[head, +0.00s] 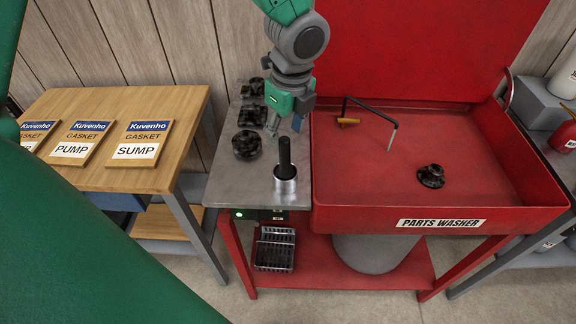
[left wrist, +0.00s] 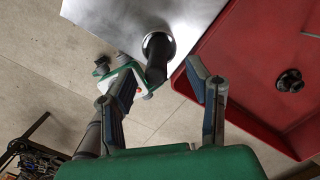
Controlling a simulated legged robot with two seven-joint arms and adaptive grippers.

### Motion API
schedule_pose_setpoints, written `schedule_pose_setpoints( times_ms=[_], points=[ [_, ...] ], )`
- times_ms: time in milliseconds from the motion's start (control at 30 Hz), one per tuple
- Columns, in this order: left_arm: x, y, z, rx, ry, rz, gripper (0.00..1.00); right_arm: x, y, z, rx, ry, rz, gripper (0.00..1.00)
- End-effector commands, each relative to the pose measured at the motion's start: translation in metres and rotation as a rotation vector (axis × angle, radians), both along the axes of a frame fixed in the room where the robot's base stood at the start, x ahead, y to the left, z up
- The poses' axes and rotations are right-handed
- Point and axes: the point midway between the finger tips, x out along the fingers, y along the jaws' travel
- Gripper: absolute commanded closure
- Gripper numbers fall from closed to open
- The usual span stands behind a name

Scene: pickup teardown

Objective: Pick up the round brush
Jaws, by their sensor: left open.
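The round brush (head: 285,160) stands upright near the front right corner of the grey metal side table. Its black handle rises from a silver cylindrical base. It also shows in the left wrist view (left wrist: 158,55), beyond the fingertips and in the gap between them. My left gripper (head: 285,124) is open and empty, above the table and behind the brush in the head view. Its two fingers (left wrist: 163,75) are spread wide in the left wrist view, with no visible contact with the brush. My right gripper is not in view.
Several dark parts, one a black round part (head: 246,145), lie on the table's left side. The red parts washer (head: 370,185) adjoins on the right, holding a black part (head: 431,176) and a hooked spout (head: 372,107). A wooden table (head: 145,177) with gasket boxes stands left.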

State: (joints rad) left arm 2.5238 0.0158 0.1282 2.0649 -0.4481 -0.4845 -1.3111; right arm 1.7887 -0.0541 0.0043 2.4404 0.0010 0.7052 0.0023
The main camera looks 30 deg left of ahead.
Motion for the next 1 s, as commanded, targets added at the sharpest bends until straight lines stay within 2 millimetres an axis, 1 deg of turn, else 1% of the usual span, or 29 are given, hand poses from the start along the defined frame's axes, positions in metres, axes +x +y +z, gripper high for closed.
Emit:
schedule_pose_setpoints(
  times_ms=[133, 233, 333, 433, 633, 667, 700, 767, 800, 1000],
  points=[
    [-0.003, -0.002, -0.016, 0.005, 0.005, -0.001, 0.55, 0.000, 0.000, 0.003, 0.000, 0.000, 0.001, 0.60],
    [-0.002, -0.002, -0.032, 0.006, 0.005, -0.001, 0.55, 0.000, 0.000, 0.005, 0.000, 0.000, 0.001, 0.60],
    [0.000, -0.003, -0.044, 0.007, 0.004, -0.001, 0.55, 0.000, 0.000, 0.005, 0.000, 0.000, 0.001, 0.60],
    [0.000, -0.003, -0.049, 0.006, 0.001, -0.001, 0.55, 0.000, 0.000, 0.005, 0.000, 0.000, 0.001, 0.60],
    [-0.001, 0.000, -0.050, 0.004, -0.001, 0.000, 0.55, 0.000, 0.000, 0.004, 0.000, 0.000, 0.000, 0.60],
    [-0.001, 0.000, -0.050, 0.004, -0.001, 0.000, 0.62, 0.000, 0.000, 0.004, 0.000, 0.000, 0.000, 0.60],
    [-0.001, 0.001, -0.050, 0.004, -0.001, 0.000, 0.76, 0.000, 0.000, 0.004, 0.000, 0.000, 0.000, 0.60],
    [-0.001, 0.002, -0.050, 0.003, 0.000, -0.001, 0.97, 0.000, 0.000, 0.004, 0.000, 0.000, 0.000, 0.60],
    [-0.001, 0.002, -0.051, 0.002, 0.001, -0.001, 1.00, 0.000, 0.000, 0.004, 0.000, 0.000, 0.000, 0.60],
    [0.000, 0.002, -0.051, 0.004, 0.002, 0.000, 1.00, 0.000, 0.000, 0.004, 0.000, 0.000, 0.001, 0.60]
  ],
)
